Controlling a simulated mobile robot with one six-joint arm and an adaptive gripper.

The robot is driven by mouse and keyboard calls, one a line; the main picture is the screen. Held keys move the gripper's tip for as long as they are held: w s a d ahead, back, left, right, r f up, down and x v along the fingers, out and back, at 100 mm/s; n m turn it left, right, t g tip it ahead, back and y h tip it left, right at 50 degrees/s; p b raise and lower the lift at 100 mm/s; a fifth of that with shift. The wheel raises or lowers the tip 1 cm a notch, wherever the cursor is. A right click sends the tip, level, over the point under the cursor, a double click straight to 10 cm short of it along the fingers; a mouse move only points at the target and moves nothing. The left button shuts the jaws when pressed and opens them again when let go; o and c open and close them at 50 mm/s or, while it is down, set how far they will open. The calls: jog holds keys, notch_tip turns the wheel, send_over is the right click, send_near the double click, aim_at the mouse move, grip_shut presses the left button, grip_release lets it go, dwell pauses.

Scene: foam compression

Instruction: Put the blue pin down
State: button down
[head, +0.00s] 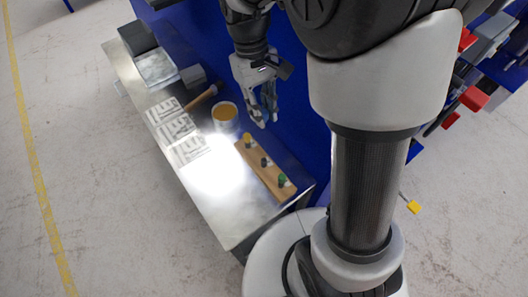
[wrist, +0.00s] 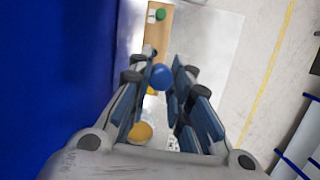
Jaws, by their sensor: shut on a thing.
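The blue pin (wrist: 160,77) shows as a round blue top between my fingertips in the wrist view. My gripper (wrist: 162,68) is shut on it. In the head view my gripper (head: 267,116) points down above the bench, beside the wooden block (head: 272,176) and the cup; the pin cannot be made out clearly there. The block holds a yellow pin (head: 247,140), a dark pin (head: 264,161) and a green pin (head: 282,180), all upright. In the wrist view the block (wrist: 157,36) lies beyond the blue pin, with the green pin (wrist: 160,15) near its far end.
A white cup with orange contents (head: 225,112) stands close to the block. A hammer (head: 201,98), striped white plates (head: 176,131) and grey boxes (head: 156,67) lie farther along the metal bench (head: 235,206). A blue wall panel (head: 296,130) rises behind. The bench's near end is bare.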

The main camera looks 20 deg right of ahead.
notch_tip(320, 180, down, 17)
jog(key=b, duration=0.4)
jog(key=shift+b, duration=0.3)
jog(key=shift+f, duration=0.15)
jog(key=shift+f+b, duration=0.3)
jog(key=shift+f, duration=0.3)
jog(key=c, duration=1.5)
grip_release()
jog(key=shift+r, duration=0.1)
